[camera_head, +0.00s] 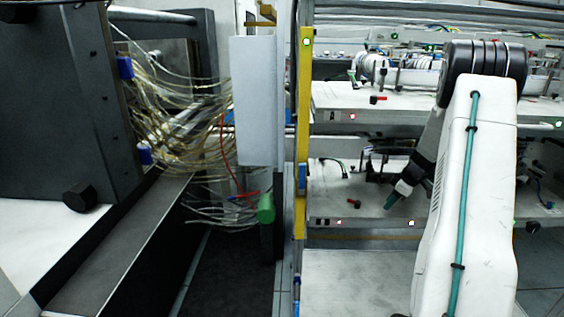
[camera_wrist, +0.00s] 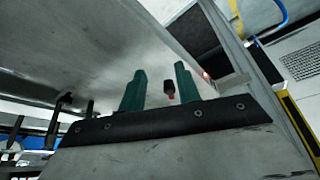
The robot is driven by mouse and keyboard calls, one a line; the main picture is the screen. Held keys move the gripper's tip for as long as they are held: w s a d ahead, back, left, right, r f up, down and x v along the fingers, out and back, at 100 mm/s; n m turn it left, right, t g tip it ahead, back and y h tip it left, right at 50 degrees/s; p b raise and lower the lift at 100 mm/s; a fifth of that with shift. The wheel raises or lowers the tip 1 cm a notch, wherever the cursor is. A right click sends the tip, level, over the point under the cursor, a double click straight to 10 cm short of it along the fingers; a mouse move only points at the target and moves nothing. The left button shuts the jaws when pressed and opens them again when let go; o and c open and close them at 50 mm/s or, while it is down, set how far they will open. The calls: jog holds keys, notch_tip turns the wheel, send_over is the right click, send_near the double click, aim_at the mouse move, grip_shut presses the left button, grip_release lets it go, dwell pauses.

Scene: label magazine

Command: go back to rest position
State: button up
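My gripper (camera_head: 391,201) hangs at the end of my arm on the right of the head view, pointing down and left at the lower shelf (camera_head: 345,206). In the wrist view my gripper (camera_wrist: 159,84) shows two green fingers standing apart with a gap between them. A small black knob with a red tip (camera_wrist: 169,89) shows in that gap, seemingly beyond the fingers and not touched by them. No held object is visible. My forearm hides part of the shelves.
The upper shelf (camera_head: 345,122) carries several rollers and knobs. A yellow post (camera_head: 304,130) and a grey panel (camera_head: 255,100) stand left of the shelves. Loose pale cables (camera_head: 190,130) hang by a dark cabinet (camera_head: 50,95). Dark floor (camera_head: 230,275) lies clear below.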

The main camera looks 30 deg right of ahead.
jog(key=shift+m, duration=0.4)
jog(key=s+a+r+m+g, duration=0.25)
jog(key=a+r, duration=0.25)
jog(key=a, duration=0.4)
jog(key=s+a+r+m+g+y, duration=0.1)
jog(key=s+a+r+m, duration=0.3)
jog(key=a, duration=0.5)
jog(key=s+a+r+m+g, duration=0.1)
jog(key=s+a+r+m, duration=0.15)
jog(key=a+r, duration=0.55)
jog(key=s+a+r+n+t+h, duration=0.1)
jog(key=s+a+r+n, duration=0.1)
jog(key=s+a, duration=0.6)
jog(key=s+a+r+n+t+h, duration=0.1)
jog(key=s+a+r, duration=0.4)
jog(key=a, duration=0.8)
jog(key=s+n+h, duration=0.1)
jog(key=s, duration=0.2)
